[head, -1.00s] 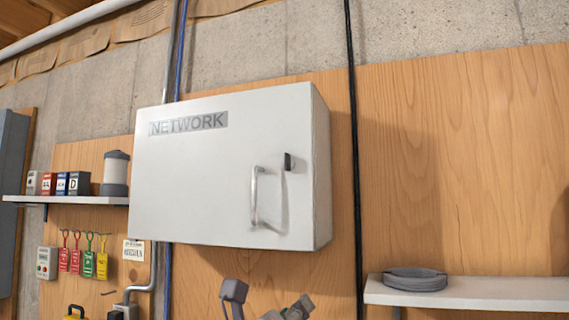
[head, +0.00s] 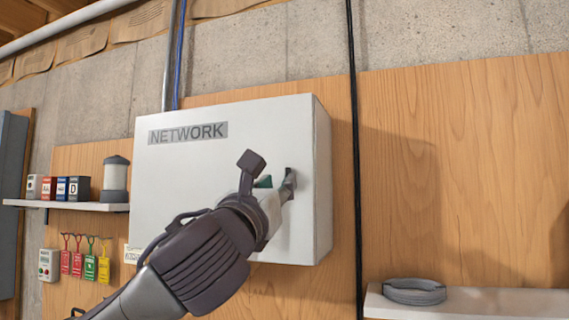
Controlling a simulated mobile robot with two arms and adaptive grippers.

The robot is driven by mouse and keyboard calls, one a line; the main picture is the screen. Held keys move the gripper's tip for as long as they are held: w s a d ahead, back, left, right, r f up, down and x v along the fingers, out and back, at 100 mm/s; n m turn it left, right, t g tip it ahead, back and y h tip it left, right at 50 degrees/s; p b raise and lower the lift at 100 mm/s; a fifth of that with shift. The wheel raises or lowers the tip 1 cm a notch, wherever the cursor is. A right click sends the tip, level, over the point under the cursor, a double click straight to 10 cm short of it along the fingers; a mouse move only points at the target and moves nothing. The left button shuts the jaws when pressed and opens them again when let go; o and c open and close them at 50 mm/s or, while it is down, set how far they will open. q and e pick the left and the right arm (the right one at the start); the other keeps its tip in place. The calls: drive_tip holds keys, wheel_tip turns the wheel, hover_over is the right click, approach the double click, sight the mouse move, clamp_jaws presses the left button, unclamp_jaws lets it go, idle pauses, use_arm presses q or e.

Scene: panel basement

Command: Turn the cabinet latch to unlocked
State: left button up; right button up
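The white cabinet (head: 170,180) marked NETWORK hangs on the wooden panel, its door closed. My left gripper (head: 271,174) is in front of the right part of the door, at the latch. Its two fingers are spread apart, one up and left, the other beside the small dark latch (head: 291,171). I cannot tell whether that finger touches the latch. My gripper and arm hide the door handle and most of the latch, so its angle is unclear. My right gripper is not in view.
A black cable (head: 354,150) runs down just right of the cabinet. A shelf (head: 500,303) with a grey coil (head: 414,290) is at lower right. A left shelf (head: 60,205) holds small boxes and a lantern-like canister (head: 115,178). Coloured tags (head: 90,263) hang below it.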

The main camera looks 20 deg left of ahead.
sight(286, 175)
use_arm(q)
drive_tip(key=p+x, duration=0.1)
drive_tip(key=x, duration=0.3)
drive_tip(key=shift+w+r, duration=0.1)
drive_tip(key=shift+w, duration=0.15)
clamp_jaws()
